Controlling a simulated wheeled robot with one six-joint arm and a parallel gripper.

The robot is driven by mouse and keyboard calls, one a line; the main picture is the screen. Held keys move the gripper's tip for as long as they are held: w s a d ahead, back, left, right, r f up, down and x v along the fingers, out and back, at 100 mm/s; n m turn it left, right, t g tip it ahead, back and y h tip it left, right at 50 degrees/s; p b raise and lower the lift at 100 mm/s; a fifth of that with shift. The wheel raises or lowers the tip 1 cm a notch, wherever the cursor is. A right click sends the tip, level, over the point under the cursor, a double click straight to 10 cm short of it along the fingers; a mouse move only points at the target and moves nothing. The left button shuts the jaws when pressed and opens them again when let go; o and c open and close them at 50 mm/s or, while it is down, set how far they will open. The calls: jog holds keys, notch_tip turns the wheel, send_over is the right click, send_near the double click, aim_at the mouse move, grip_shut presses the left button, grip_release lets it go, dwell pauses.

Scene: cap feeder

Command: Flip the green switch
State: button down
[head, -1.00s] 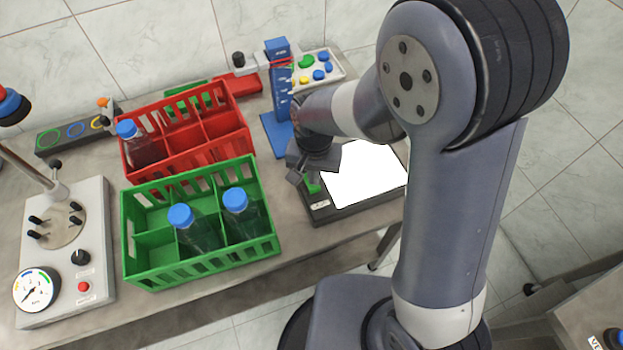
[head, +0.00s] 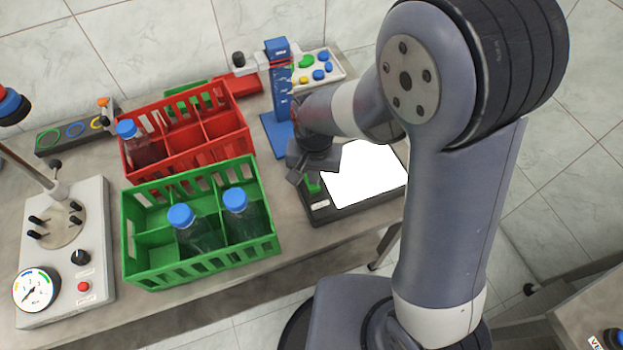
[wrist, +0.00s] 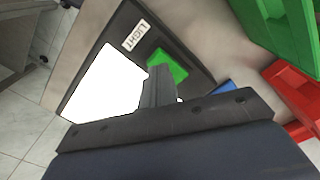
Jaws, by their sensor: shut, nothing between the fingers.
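The green switch (wrist: 168,66) is on a dark panel beside a bright white lit plate, next to a label reading LIGHT, in the wrist view. In the head view only a small part of the green switch (head: 313,184) shows below my gripper (head: 297,177). In the wrist view my gripper (wrist: 157,72) is shut and empty, its fingertips at the near edge of the green switch. I cannot tell whether they touch it. The fingers hide part of the switch.
The lit panel (head: 318,214) sits at the bench's front right. A green crate (head: 200,267) with blue-capped bottles stands to its left, with a red crate (head: 187,157) behind. A blue stand (head: 281,85) rises behind my gripper.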

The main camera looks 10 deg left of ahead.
jog(key=shift+f+b, duration=0.8)
jog(key=shift+f, duration=0.25)
dwell(0.4)
jog(key=shift+r+p, duration=2.75)
jog(key=shift+r, duration=0.85)
jog(key=shift+f, duration=0.2)
jog(key=shift+f+b, duration=2.7)
jog(key=shift+f, duration=0.6)
jog(key=shift+r, duration=0.15)
